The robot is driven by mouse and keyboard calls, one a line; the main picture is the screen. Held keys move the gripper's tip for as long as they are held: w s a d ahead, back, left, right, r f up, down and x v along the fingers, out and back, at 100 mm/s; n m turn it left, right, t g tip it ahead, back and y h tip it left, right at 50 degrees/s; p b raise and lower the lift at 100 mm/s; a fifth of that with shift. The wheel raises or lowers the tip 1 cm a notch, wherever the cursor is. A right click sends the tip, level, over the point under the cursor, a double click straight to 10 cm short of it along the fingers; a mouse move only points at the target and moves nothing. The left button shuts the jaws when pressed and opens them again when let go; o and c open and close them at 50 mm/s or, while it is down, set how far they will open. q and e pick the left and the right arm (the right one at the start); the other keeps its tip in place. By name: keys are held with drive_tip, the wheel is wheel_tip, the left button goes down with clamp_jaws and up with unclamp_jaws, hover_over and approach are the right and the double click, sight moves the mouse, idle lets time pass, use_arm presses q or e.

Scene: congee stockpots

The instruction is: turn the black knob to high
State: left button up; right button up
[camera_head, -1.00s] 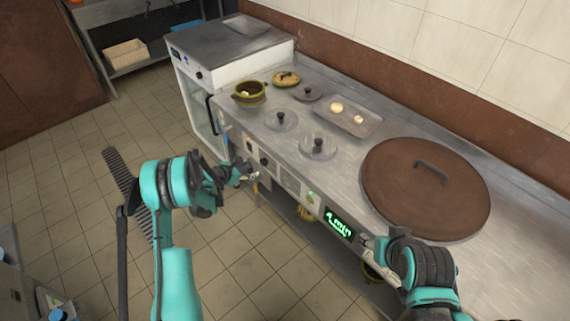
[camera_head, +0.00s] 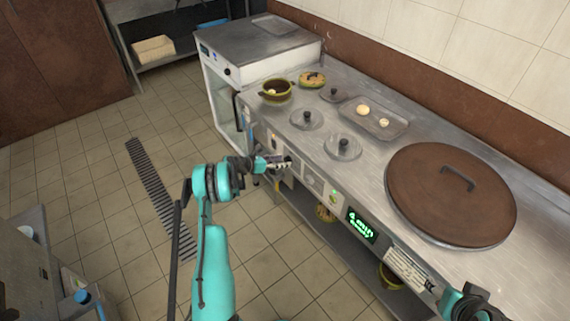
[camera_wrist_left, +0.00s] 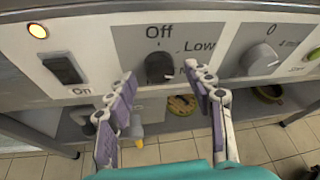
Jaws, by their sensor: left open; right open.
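The black knob (camera_wrist_left: 159,67) is on a grey panel in the left wrist view, under "Off" and beside "Low". A label starting with "M" is partly hidden at its lower right. A small light mark shows at the knob's lower right. My left gripper (camera_wrist_left: 160,80) is open, with one fingertip on each side of the knob; contact cannot be told. In the head view my left gripper (camera_head: 287,163) is at the counter's front panel and hides the knob. My right gripper (camera_head: 428,281) is at the lower right, by the counter's front edge, away from the knob.
A grey knob (camera_wrist_left: 259,59) sits right of the black one, and a black switch (camera_wrist_left: 65,68) with a lit lamp (camera_wrist_left: 37,31) sits left. Floor in front is open.

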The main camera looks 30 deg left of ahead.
use_arm(q)
drive_tip(key=shift+w+d+f, duration=0.2)
drive_tip(key=shift+w+d, duration=0.15)
drive_tip(key=shift+w, duration=0.25)
drive_tip(key=c, duration=1.2)
drive_tip(key=shift+o, duration=0.2)
